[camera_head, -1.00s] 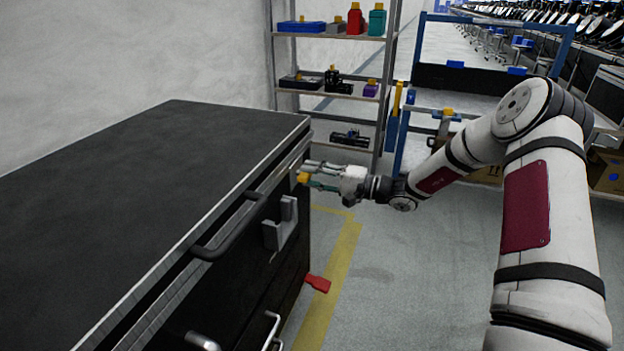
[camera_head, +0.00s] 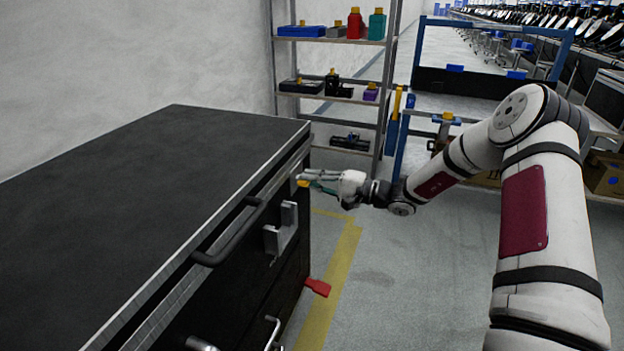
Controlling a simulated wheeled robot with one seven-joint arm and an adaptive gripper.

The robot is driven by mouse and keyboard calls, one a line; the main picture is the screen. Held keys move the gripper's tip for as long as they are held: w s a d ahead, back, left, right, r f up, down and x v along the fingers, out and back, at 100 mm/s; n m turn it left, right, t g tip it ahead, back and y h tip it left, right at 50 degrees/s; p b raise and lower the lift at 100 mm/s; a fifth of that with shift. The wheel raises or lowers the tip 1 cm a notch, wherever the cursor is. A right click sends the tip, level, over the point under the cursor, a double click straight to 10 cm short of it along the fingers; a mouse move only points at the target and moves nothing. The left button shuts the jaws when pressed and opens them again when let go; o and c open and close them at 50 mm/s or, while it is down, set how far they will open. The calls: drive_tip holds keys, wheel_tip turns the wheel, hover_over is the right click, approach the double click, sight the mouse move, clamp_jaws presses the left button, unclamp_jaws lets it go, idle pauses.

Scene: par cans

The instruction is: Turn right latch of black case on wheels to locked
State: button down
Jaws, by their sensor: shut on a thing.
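The large black case (camera_head: 130,190) with metal edging fills the left of the head view. A small yellow latch piece (camera_head: 303,183) sits at the far right end of its front face, just below the lid edge. My gripper (camera_head: 312,179) reaches in from the right, and its fingers are closed on the yellow piece. The fingers partly cover it, so I cannot make out the angle of the latch.
A black handle (camera_head: 232,240) and a grey bracket (camera_head: 282,230) stick out from the case front. A red piece (camera_head: 317,287) juts out low at the case's far corner. A shelf rack (camera_head: 335,95) stands behind. The floor right of the case is clear.

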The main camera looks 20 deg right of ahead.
drive_tip(key=shift+m+p, duration=5.3)
drive_tip(key=shift+m, duration=3.2)
drive_tip(key=shift+f, duration=0.1)
drive_tip(key=c, duration=1.6)
unclamp_jaws()
drive_tip(key=v, duration=1.2)
